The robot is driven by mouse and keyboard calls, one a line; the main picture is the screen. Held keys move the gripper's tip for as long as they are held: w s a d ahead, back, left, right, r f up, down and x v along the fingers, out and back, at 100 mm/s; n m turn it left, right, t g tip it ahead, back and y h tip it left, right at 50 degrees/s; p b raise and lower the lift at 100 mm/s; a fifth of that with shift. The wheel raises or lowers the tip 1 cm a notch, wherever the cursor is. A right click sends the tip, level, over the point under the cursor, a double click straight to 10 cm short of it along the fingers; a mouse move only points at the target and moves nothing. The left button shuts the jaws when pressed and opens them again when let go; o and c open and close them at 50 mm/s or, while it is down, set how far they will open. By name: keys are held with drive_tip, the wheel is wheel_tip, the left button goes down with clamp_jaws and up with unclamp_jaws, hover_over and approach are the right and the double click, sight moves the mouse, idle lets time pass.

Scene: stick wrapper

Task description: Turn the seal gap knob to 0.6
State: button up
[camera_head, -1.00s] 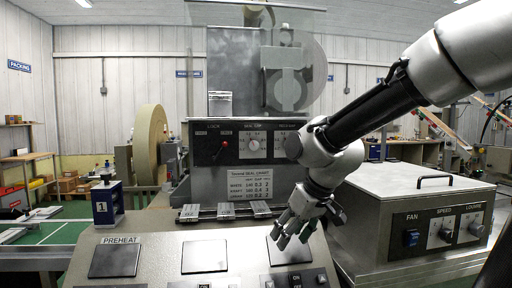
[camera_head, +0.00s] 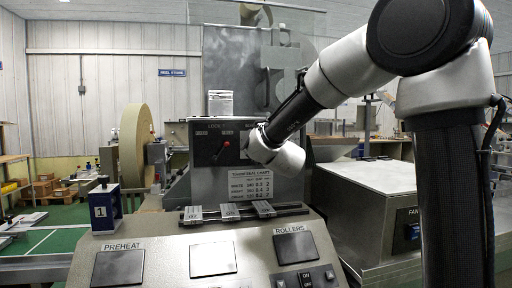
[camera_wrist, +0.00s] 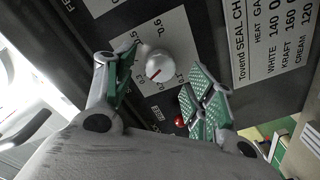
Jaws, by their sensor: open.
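The seal gap knob (camera_wrist: 157,68) is a round, light grey knob with a red pointer line on a white scale plate (camera_wrist: 177,32). In the wrist view its pointer points down and slightly left, toward the 0.3 side; 0.5 and 0.6 are printed above it. My gripper (camera_wrist: 163,80) is open, with one green-padded finger left of the knob and the other lower right of it. I see no contact with the knob. In the head view my wrist hides the knob and the fingers.
A red-tipped lever (camera_head: 226,144) sits on the dark control panel (camera_head: 203,158), left of my wrist. The seal chart (camera_head: 251,187) is below. A sloped console (camera_head: 165,263) with buttons and a white-topped cabinet (camera_head: 365,178) stand in front and right.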

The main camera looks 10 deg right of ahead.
drive_tip(key=w, duration=0.2)
drive_tip(key=shift+w, duration=0.35)
drive_tip(key=c, duration=1)
drive_tip(key=shift+c, duration=0.2)
